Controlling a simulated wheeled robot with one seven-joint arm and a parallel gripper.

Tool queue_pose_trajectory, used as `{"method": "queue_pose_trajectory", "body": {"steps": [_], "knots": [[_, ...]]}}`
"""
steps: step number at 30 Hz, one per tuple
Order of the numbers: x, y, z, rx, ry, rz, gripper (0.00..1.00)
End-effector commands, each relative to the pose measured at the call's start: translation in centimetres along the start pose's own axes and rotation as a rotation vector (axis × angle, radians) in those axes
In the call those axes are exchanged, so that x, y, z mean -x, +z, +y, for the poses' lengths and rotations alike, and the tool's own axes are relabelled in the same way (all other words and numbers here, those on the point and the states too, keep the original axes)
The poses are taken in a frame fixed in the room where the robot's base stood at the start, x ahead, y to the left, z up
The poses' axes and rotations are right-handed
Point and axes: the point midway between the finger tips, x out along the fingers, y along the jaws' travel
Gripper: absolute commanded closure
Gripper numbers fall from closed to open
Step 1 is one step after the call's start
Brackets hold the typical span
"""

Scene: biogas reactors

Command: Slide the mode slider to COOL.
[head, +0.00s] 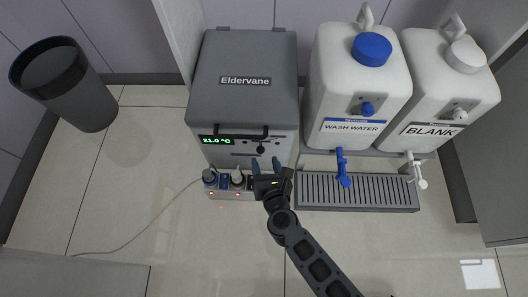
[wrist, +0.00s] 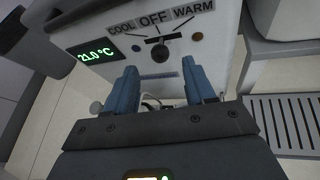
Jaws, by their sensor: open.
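The mode slider's dark knob (wrist: 160,52) is on the front of the grey Eldervane box, below the OFF label (wrist: 155,19) in the wrist view. The COOL label (wrist: 121,27) is to the left and the WARM label (wrist: 193,10) to the right. The knob also shows in the head view (head: 260,149). My gripper (head: 266,164) is open and empty in front of the box. In the wrist view its two blue fingers (wrist: 160,68) stand apart, to either side of the knob and below it. I cannot tell the remaining distance; no contact shows.
The Eldervane box (head: 243,100) has a lid handle and a green 21.0 °C display (head: 217,140). White WASH WATER (head: 350,95) and BLANK (head: 432,100) containers and a drain grate (head: 358,190) are at right.

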Motion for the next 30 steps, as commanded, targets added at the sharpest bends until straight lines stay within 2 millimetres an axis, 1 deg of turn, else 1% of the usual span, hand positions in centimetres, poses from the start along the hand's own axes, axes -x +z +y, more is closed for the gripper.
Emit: {"method": "queue_pose_trajectory", "body": {"steps": [1, 3, 6, 9, 13, 21, 30], "knots": [[-1.1, -0.3, 0.0, 0.0, 0.0, -0.002, 0.46], [-2.2, -0.2, 0.0, 0.001, 0.0, -0.002, 0.46], [-3.5, -0.2, -0.1, 0.002, -0.001, -0.002, 0.46], [-4.5, -0.2, 0.0, 0.002, 0.001, -0.001, 0.46], [-5.1, -0.1, -0.1, 0.003, -0.001, -0.001, 0.46], [-5.1, 0.0, -0.1, 0.004, 0.0, -0.001, 0.46], [-5.1, 0.0, -0.1, 0.004, 0.0, -0.001, 0.75]]}}
